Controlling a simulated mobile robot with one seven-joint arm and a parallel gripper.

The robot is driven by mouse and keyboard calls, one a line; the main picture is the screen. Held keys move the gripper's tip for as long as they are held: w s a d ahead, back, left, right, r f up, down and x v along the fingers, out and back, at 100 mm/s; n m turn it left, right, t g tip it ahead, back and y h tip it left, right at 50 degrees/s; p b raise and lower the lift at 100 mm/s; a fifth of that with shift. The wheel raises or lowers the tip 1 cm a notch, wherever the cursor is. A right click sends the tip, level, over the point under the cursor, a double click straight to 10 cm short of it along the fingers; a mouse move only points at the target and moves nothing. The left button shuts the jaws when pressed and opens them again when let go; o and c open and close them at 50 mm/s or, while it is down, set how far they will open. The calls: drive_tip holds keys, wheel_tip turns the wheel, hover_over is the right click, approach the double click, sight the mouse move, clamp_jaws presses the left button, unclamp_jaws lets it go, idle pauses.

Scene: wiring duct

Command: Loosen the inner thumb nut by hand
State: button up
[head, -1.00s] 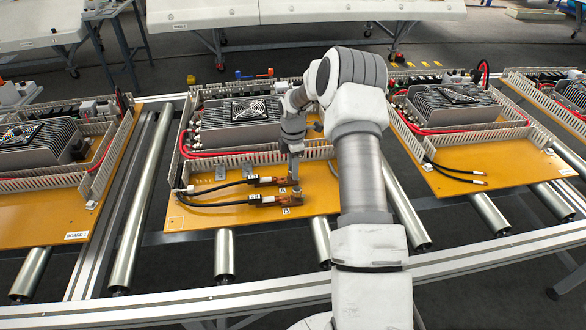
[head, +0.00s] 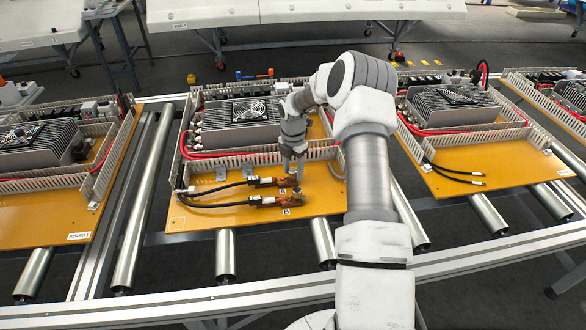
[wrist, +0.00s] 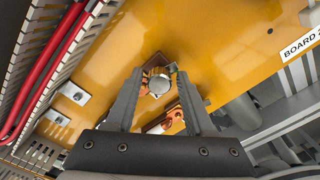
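My gripper (head: 292,170) points down over the copper terminals at the front of the middle board. In the wrist view my gripper (wrist: 157,72) has its two fingers apart, with a round silver thumb nut (wrist: 158,86) between them. A gap shows beside the nut, and I see no clear grip on it. Copper pieces lie under and beside it. In the head view the copper lug at A (head: 266,181) and the copper lug at B (head: 270,200) end black cables. The fingers partly hide the terminal at A. I cannot tell whether the nut is touched.
A slotted wiring duct (head: 234,160) runs behind the terminals, with a finned fan unit (head: 240,122) beyond it. Red cables (wrist: 55,60) run along the duct. Bare orange board (head: 220,217) is free in front. Similar boards stand left and right on the rollers.

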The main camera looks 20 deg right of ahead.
sight(293, 170)
idle(0.3)
drive_tip(key=m+b, duration=0.1)
drive_tip(key=m, duration=0.2)
drive_tip(key=shift+m, duration=1.6)
drive_tip(key=o, duration=0.6)
drive_tip(key=shift+c, duration=0.2)
wheel_tip(293, 170, up, 18)
drive_tip(key=p, duration=0.1)
drive_tip(key=shift+f, duration=0.25)
